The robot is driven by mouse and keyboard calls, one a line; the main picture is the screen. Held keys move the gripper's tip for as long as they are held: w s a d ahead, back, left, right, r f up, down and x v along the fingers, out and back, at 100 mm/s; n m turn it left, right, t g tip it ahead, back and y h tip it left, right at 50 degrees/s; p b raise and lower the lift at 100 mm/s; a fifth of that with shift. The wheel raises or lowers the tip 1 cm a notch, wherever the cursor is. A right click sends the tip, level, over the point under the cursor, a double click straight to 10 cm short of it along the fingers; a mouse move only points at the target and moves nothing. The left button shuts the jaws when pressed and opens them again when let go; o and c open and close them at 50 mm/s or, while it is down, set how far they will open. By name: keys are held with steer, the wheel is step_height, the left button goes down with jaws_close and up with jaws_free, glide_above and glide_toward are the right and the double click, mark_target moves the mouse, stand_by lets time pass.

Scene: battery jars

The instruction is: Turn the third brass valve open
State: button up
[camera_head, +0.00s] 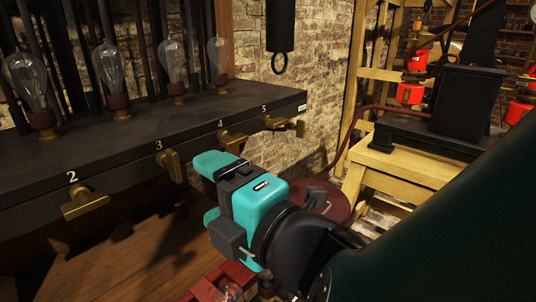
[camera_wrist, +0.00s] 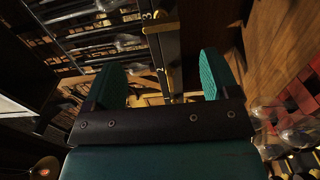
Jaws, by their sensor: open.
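The third brass valve (camera_head: 172,166) is on the front edge of the dark bench, beside the number 3. Its handle stands more upright than the handles of valves 2 and 4. My teal gripper (camera_head: 206,188) is open and empty, just right of this valve in the head view, with its fingers pointing towards the bench front. In the wrist view the two fingers (camera_wrist: 162,80) are wide apart. A brass piece (camera_wrist: 177,82) shows between and beyond them; I cannot tell which valve it is. No contact with a valve is visible.
Brass valve 2 (camera_head: 85,203) is to the left, and valves 4 (camera_head: 232,141) and 5 (camera_head: 276,122) are to the right. Glass bulbs (camera_head: 172,62) stand on the black bench top (camera_head: 130,125). A wooden surface (camera_head: 120,262) lies below, with a red rack (camera_head: 212,284).

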steer(key=b+v, duration=0.7)
steer(key=b, duration=0.2)
steer(key=shift+b, duration=0.4)
steer(key=shift+s, duration=0.1)
